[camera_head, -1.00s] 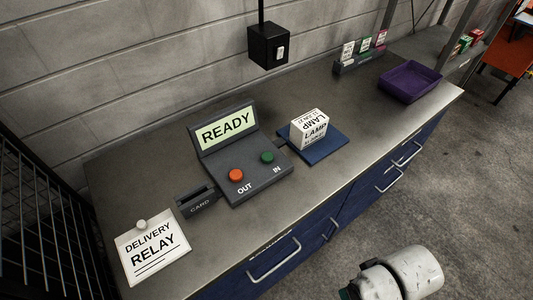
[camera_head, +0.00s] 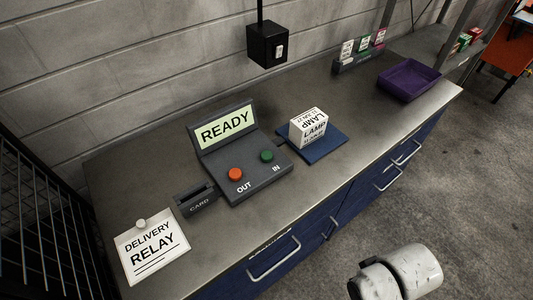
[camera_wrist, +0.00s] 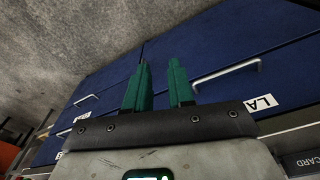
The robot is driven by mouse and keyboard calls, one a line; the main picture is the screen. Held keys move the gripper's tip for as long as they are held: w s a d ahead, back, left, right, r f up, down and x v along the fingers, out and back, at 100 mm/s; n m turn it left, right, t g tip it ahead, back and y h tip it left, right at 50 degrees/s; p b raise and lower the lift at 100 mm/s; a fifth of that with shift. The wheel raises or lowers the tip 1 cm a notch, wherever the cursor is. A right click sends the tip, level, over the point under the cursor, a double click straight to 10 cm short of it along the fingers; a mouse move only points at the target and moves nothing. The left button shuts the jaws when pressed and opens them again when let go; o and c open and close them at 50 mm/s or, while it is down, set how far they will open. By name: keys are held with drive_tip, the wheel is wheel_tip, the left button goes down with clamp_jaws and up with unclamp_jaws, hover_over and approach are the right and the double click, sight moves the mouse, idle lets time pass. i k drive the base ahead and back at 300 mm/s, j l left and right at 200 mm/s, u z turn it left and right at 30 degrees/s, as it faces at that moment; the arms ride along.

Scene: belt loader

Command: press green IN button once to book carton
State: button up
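The grey booking terminal (camera_head: 249,185) stands on the counter, and its screen (camera_head: 224,130) reads READY. The green IN button (camera_head: 267,156) is on its sloped panel, right of the orange-red OUT button (camera_head: 235,174). A white carton (camera_head: 308,128) marked LAMP sits on a blue pad (camera_head: 323,150) right of the terminal. My gripper (camera_wrist: 160,83) shows in the wrist view with two green fingers apart and nothing between them. It faces the blue drawer fronts, away from the buttons. In the head view only part of my arm shows, at the bottom right.
A card reader (camera_head: 197,199) and a DELIVERY RELAY note (camera_head: 152,245) lie left of the terminal. A purple tray (camera_head: 408,82) and a rack of cards (camera_head: 360,57) are at the back right. A black box (camera_head: 267,44) hangs above the counter. Drawer handles (camera_head: 274,261) stick out in front.

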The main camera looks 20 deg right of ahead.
sight(266, 155)
drive_tip(key=i+l, duration=0.35)
drive_tip(key=l, duration=0.15)
drive_tip(key=i+l, duration=0.35)
drive_tip(key=l, duration=0.15)
drive_tip(key=u, duration=1.55)
